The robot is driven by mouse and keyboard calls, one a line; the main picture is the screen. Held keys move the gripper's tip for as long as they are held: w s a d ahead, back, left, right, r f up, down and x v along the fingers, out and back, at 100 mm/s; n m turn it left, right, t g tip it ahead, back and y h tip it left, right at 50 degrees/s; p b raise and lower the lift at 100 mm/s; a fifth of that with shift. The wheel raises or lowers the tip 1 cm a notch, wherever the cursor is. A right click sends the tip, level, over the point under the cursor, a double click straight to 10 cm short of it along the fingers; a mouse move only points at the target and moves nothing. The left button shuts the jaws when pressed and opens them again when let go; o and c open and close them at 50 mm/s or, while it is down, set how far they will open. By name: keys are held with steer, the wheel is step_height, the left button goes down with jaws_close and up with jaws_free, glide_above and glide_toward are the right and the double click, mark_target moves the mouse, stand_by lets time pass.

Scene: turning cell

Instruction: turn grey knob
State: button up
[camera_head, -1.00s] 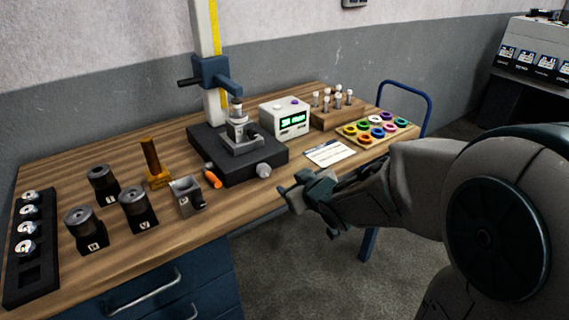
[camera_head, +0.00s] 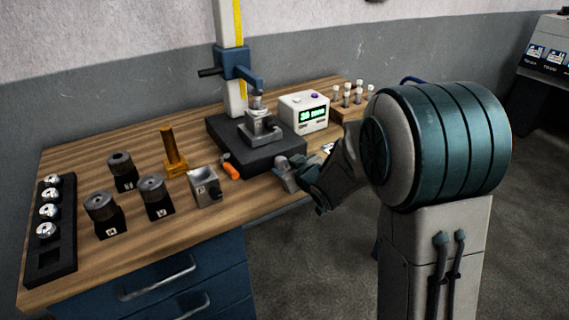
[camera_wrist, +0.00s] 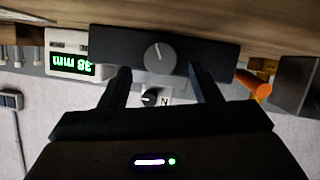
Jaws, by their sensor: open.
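The grey knob (camera_wrist: 160,56) is a round dial with a pale pointer line on the front face of the black base (camera_wrist: 115,45). My gripper (camera_wrist: 164,78) is open in the wrist view, one finger on each side of the knob and apart from it. In the head view the knob (camera_head: 282,162) shows just beyond my gripper (camera_head: 290,178), at the front right of the base. A smaller dark knob (camera_wrist: 151,97) shows in the wrist view on the fixture standing on the base.
A white display box (camera_head: 304,112) with green digits stands behind the base to the right. An orange-handled tool (camera_head: 231,170), a grey metal block (camera_head: 205,186) and several dark cylinders stand left of my gripper. A black rack (camera_head: 50,235) lies at the far left.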

mark_target(283, 164)
steer(key=shift+x, duration=1.85)
steer(key=c, duration=1)
